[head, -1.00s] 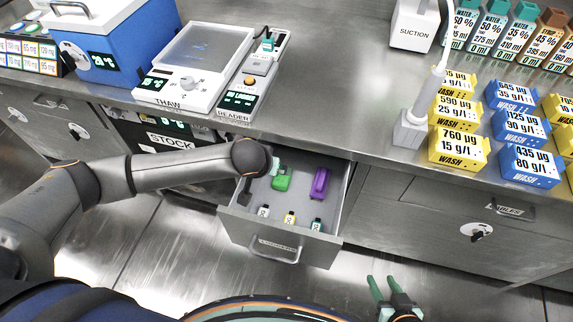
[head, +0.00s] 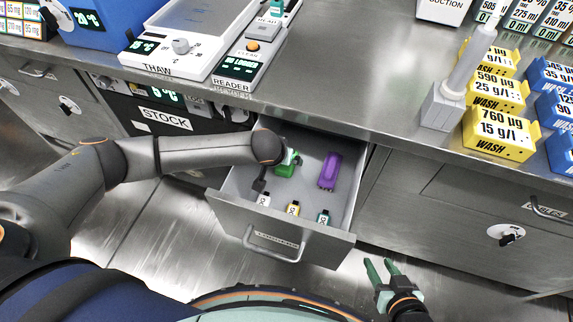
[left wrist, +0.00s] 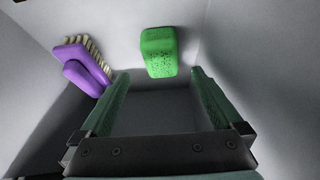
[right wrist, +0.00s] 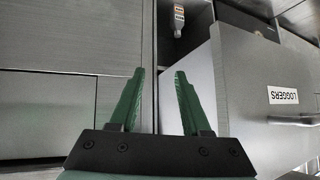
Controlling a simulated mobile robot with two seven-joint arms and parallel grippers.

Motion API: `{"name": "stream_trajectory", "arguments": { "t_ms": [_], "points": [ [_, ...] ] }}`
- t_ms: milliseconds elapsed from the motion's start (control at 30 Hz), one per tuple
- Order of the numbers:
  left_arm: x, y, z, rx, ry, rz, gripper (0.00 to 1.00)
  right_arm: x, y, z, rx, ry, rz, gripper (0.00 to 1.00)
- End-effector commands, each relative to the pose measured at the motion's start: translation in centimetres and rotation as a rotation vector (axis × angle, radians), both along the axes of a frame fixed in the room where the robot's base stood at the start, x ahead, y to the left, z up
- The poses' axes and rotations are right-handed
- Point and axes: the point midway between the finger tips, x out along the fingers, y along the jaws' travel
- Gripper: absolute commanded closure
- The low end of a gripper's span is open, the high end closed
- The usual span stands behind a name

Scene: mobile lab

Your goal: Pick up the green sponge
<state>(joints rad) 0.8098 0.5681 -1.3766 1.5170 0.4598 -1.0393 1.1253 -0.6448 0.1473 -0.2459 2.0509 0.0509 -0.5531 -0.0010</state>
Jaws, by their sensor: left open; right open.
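The green sponge (head: 285,170) lies in the open drawer (head: 337,229), at its back left. In the left wrist view the sponge (left wrist: 159,52) is just beyond the fingertips, about between them. My left gripper (left wrist: 158,84) is open and empty, inside the drawer. In the head view its arm hides much of it and part of the sponge. My right gripper (head: 375,270) is open and empty, outside the drawer at its front right. The right wrist view shows its open fingers (right wrist: 158,75) facing the cabinet fronts.
A purple brush (head: 330,171) lies right of the sponge, also in the left wrist view (left wrist: 85,66). The counter edge (head: 345,130) overhangs the drawer's back. Yellow wash boxes (head: 500,132) stand on the counter.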

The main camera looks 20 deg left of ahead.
Motion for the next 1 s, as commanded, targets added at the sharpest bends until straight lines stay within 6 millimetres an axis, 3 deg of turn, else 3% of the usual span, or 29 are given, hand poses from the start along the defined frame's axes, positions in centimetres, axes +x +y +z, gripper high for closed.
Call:
{"name": "stream_trajectory", "arguments": {
  "t_ms": [267, 500, 633, 933, 1000],
  "points": [
    [1.2, 0.0, -2.0, 0.000, -0.001, 0.000, 0.00, 0.0, -0.4, -0.5, -0.007, -0.007, -0.002, 0.53],
    [2.9, 0.2, -5.0, 0.002, -0.001, 0.001, 0.00, -0.4, -0.8, -2.4, -0.014, 0.005, -0.007, 0.53],
    [3.4, 0.2, -6.0, 0.001, 0.000, 0.000, 0.00, 1.0, -1.0, -0.6, -0.014, -0.081, -0.009, 0.53],
    [3.6, 0.1, -6.1, 0.000, 0.000, 0.000, 0.00, 1.4, -0.9, -0.1, -0.013, -0.101, -0.008, 0.53],
    [3.6, 0.1, -6.1, 0.000, 0.000, 0.000, 0.08, 1.4, -0.9, -0.1, -0.013, -0.101, -0.008, 0.53]
  ]
}}
